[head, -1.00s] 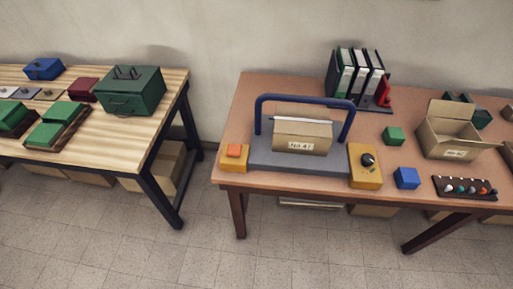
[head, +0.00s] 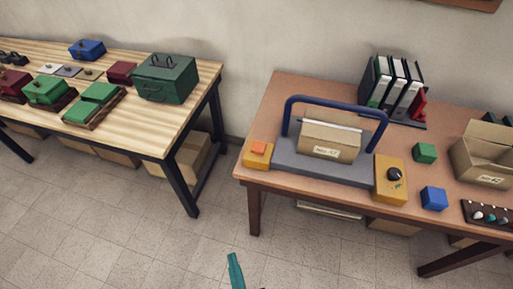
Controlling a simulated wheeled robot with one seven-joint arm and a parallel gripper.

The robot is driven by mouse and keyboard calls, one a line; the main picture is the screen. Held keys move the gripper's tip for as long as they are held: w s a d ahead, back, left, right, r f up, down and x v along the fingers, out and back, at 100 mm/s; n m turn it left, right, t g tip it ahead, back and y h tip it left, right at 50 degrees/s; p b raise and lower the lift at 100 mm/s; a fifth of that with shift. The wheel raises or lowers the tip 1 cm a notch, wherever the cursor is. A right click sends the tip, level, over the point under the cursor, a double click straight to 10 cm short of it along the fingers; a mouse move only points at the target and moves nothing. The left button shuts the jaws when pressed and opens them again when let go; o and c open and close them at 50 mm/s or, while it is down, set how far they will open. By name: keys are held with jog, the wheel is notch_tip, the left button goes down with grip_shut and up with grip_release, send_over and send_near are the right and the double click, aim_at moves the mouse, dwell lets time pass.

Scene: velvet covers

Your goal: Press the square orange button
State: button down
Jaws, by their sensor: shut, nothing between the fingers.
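The square orange button (head: 259,148) sits on top of a yellow block (head: 257,158) at the left front corner of the brown table. The block stands at the left end of a grey base plate (head: 310,164). My gripper (head: 234,256) shows as a narrow teal tip at the bottom edge, over the floor. It is shut and empty, well in front of the table and apart from the button. The rest of my arm is out of view.
A blue arch (head: 337,102) spans a cardboard box (head: 330,142) on the plate. A yellow block with a black knob (head: 394,174) stands at its right end. A wooden table (head: 130,137) is at left. The floor between is clear.

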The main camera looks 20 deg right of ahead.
jog(key=w+d+r+m+h, duration=0.1)
jog(key=w+d+r+h, duration=0.15)
jog(key=w, duration=0.55)
jog(key=w+d+r+m+h, duration=0.1)
jog(key=w+d, duration=0.2)
jog(key=w, duration=0.5)
jog(key=w+d+r+m+g+h, duration=0.2)
jog(key=w+d+r+m+h, duration=0.2)
jog(key=w+r, duration=0.4)
jog(key=d+r+m, duration=0.1)
jog(key=d, duration=0.1)
jog(key=shift+w+d+r, duration=0.3)
jog(key=shift+w+d, duration=0.1)
send_over(259, 147)
jog(key=s+a, duration=0.2)
notch_tip(259, 147, down, 2)
jog(key=shift+w+d+f, duration=0.1)
jog(key=shift+d+f, duration=0.05)
jog(key=shift+f, duration=0.05)
notch_tip(259, 147, down, 2)
jog(key=shift+d+f, duration=0.1)
jog(key=shift+f, duration=0.9)
jog(key=shift+w, duration=0.1)
